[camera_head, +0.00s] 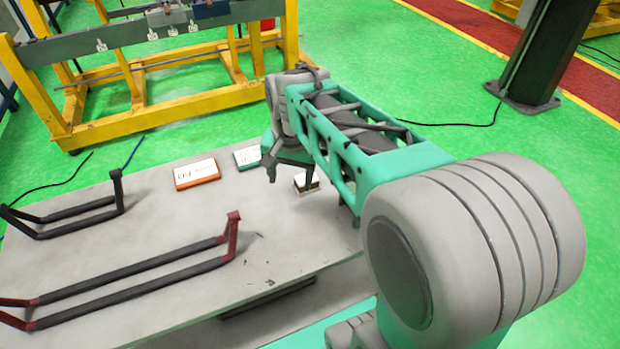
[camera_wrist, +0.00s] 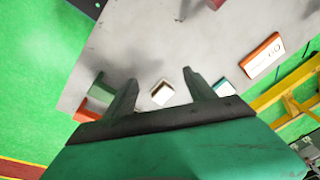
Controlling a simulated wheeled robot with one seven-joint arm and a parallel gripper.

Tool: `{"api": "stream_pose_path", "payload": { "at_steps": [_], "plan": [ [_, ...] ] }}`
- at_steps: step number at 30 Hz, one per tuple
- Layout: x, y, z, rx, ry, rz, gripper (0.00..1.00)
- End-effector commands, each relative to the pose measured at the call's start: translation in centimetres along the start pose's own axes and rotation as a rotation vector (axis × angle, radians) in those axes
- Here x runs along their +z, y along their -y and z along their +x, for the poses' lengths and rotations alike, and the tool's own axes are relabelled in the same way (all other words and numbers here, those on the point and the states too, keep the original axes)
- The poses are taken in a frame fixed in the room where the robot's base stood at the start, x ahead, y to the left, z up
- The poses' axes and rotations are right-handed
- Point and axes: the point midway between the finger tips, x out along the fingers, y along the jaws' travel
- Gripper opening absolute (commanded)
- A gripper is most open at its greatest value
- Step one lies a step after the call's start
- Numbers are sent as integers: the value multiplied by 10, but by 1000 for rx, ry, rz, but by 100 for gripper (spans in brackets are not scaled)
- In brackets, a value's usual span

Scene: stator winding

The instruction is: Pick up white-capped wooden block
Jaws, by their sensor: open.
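The white-capped wooden block (camera_head: 306,182) sits on the grey table, close to the table's right side in the head view. In the wrist view the block (camera_wrist: 162,92) shows its white top, with a brown side edge, between the lines of my two fingers. My gripper (camera_wrist: 158,84) is open and empty, its fingers apart on either side of the block in that view. In the head view my gripper (camera_head: 277,170) hangs just left of the block. I cannot tell the exact height of the fingers above the table.
An orange-edged white box (camera_head: 197,173) and a teal-edged box (camera_head: 247,156) lie on the table (camera_head: 190,298) left of the block. A yellow stand (camera_head: 200,103) is behind the table.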

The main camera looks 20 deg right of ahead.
Motion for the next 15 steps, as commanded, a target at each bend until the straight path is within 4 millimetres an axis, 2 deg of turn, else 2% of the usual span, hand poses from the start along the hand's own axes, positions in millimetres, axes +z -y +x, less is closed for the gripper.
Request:
{"api": "stream_pose_path", "payload": {
  "at_steps": [1, 3, 6, 10, 15],
  "plan": [
    [-30, 1, 18, 30, 31, 171, 64],
    [-66, 0, 40, 65, 58, 409, 64],
    [-104, -4, 71, 111, 81, 684, 64],
    [-127, -8, 97, 146, 92, 887, 64],
    [-129, -10, 118, 154, 93, 936, 64]
  ]
}}
